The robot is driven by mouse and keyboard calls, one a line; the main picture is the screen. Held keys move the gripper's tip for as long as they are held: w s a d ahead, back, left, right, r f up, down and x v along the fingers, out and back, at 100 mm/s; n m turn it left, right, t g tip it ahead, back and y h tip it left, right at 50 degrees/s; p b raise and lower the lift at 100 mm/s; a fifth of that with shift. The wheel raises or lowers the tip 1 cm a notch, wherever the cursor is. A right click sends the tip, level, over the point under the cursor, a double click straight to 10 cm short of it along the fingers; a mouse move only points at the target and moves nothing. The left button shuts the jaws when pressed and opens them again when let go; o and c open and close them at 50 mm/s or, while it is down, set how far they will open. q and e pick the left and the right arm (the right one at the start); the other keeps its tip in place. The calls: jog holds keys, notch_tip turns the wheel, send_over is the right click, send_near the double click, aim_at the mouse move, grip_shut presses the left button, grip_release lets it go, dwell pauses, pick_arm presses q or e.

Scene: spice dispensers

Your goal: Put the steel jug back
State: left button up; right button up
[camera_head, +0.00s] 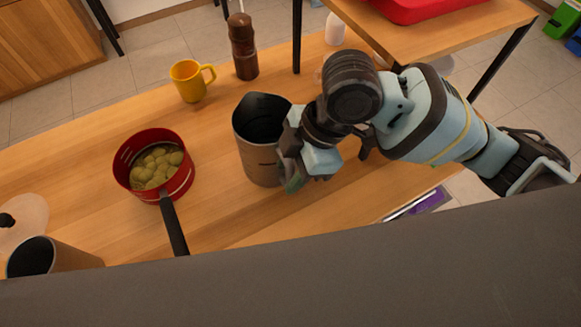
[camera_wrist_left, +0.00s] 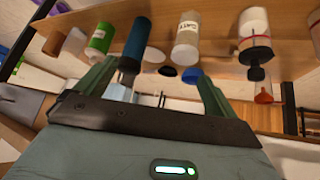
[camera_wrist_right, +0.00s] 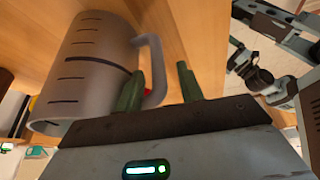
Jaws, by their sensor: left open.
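The steel jug (camera_head: 257,155), a grey cylinder with a dark inside, stands upright on the wooden table in the head view. In the right wrist view the jug (camera_wrist_right: 88,72) shows dark level marks and a curved handle (camera_wrist_right: 157,60). My right gripper (camera_wrist_right: 162,72) is at the handle, one finger on each side, with a gap showing beside the outer finger. In the head view my right gripper (camera_head: 294,178) is close against the jug's right side, and the handle is hidden. My left gripper (camera_wrist_left: 158,85) is open and empty; it is outside the head view.
A red saucepan (camera_head: 128,172) with round pale food stands left of the jug. A yellow mug (camera_head: 187,82) and a brown mill (camera_head: 243,48) stand behind. Another container (camera_head: 75,258) is at lower left. Several bottles, one white (camera_wrist_left: 187,38), show in the left wrist view.

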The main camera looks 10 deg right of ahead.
jog(key=p+v, duration=0.1)
jog(key=v, duration=1)
jog(key=shift+r+p, duration=0.3)
jog(key=shift+d, duration=0.1)
